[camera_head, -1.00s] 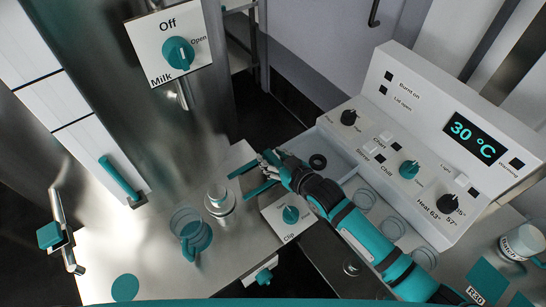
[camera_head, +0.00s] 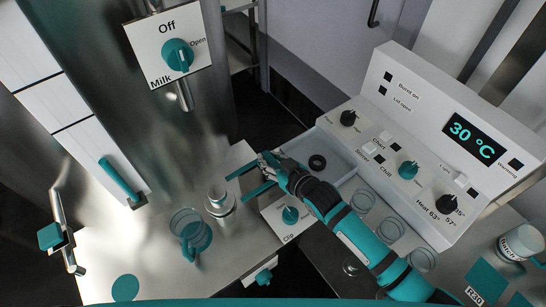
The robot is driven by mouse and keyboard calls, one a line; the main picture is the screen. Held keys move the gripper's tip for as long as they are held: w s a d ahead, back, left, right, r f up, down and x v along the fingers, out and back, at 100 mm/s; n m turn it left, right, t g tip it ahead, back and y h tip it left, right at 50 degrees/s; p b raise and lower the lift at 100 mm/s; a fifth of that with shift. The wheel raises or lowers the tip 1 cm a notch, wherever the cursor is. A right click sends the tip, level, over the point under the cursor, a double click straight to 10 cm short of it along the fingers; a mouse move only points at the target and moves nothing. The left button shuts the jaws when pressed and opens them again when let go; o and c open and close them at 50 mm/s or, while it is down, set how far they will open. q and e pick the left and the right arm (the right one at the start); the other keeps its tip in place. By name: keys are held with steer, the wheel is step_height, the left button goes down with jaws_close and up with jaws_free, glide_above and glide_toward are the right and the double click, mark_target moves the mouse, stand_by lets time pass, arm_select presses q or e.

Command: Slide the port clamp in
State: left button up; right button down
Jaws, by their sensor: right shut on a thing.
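My right gripper (camera_head: 268,167) is above the steel counter, just left of the grey tray. The exact grip is too small to make out. My left gripper is not in view.
A clear jug with a teal handle (camera_head: 190,233) stands left of the can-shaped part. A grey tray (camera_head: 338,165) holds a small black ring (camera_head: 317,162). The control panel (camera_head: 430,150) reads 30 °C. A milk valve (camera_head: 178,54) is on the steel vessel. Glasses (camera_head: 390,230) stand beside my arm.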

mark_target(250, 183)
steer(key=s+a, duration=0.1)
steer(key=a, duration=0.1)
steer(key=s+a+p, duration=0.1)
steer(key=s+a, duration=0.2)
steer(key=a, duration=0.1)
steer(key=shift+s, duration=0.2)
steer(key=shift+a, duration=0.1)
steer(key=shift+f, duration=0.1)
steer(key=c, duration=1.1)
jaws_free()
steer(key=shift+s+d, duration=0.1)
steer(key=shift+d, duration=0.15)
steer(key=v, duration=1.1)
steer(key=shift+s+r, duration=0.3)
